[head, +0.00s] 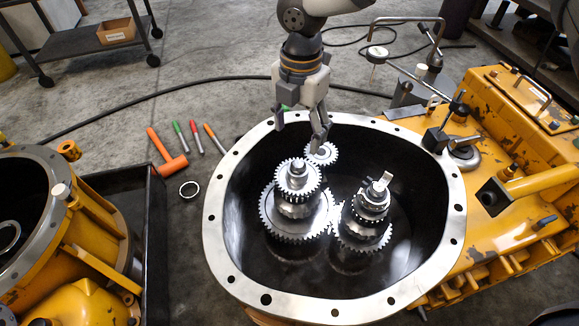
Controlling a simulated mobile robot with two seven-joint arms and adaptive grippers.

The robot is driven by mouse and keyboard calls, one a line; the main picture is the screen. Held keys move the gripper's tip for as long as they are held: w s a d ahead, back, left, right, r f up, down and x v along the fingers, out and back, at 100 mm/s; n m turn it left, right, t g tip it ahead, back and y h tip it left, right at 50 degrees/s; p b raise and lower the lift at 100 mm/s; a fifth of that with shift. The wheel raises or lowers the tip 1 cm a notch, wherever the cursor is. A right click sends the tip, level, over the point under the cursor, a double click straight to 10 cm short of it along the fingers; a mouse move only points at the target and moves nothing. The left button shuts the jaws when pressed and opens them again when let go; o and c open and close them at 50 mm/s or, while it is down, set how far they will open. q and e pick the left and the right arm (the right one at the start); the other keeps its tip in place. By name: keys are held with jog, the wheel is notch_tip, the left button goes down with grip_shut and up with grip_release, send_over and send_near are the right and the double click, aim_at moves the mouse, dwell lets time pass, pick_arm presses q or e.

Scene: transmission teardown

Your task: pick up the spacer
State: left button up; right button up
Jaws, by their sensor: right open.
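My right gripper (300,132) comes in from the top and is open, with its fingers pointing down over the back rim of the transmission housing (212,240). One fingertip is close above a small gear (321,154); I cannot tell whether they touch. Nothing shows between the fingers. A thin metal ring (189,181), possibly the spacer, lies flat on the dark floor left of the housing, well away from the gripper. Another ring (14,228) shows inside the left yellow casing. I cannot tell which one is the spacer. My left gripper is out of view.
Gear stacks (297,205) and (366,215) stand inside the housing. A yellow gearbox (510,215) with a dial-indicator stand (437,139) is at right. A black tray (155,240) stands at left.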

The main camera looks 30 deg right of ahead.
aim_at(298, 163)
jog(key=f, duration=0.3)
jog(key=f+b, duration=0.1)
jog(key=f, duration=0.2)
jog(key=f+b, duration=0.1)
jog(key=f, duration=0.3)
jog(key=shift+s, duration=0.3)
jog(key=shift+r, duration=0.15)
jog(key=c, duration=1.3)
